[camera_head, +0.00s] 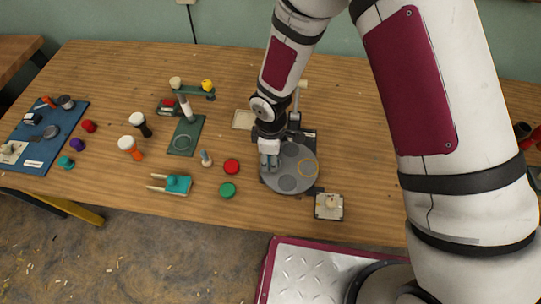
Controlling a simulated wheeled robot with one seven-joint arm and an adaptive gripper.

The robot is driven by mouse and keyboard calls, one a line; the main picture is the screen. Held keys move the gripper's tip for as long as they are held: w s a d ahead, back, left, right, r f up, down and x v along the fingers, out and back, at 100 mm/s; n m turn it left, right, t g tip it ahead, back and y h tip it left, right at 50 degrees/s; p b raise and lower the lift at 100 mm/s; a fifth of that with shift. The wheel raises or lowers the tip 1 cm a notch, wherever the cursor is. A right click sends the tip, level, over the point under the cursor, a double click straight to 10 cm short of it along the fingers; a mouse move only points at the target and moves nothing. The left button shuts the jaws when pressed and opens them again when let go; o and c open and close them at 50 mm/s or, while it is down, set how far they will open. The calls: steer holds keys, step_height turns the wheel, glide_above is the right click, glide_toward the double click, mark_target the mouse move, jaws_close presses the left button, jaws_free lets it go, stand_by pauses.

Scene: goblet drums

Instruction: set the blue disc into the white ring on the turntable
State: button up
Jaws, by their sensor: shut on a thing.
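The turntable (291,152) is a round grey plate on a dark base. My gripper (269,163) points down over the turntable's left edge. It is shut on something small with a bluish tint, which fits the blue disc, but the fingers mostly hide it. I cannot tell whether it touches the plate. No white ring shows clearly; the gripper covers the left part of the plate. No other blue disc shows on the table.
A red disc (232,166) and a green disc (227,190) lie left of the turntable. A small square block with a knob (329,206) stands at its front right. A green stand (186,136), a teal clamp (178,184) and a blue mat (62,124) with small items lie further left.

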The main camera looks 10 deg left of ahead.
steer(key=shift+s+d+f, duration=0.1)
steer(key=shift+f, duration=0.45)
steer(key=o, duration=0.9)
steer(key=shift+f, duration=0.1)
steer(key=shift+c, duration=0.2)
steer(key=shift+r, duration=0.25)
step_height(320, 180, up, 13)
steer(key=b, duration=0.1)
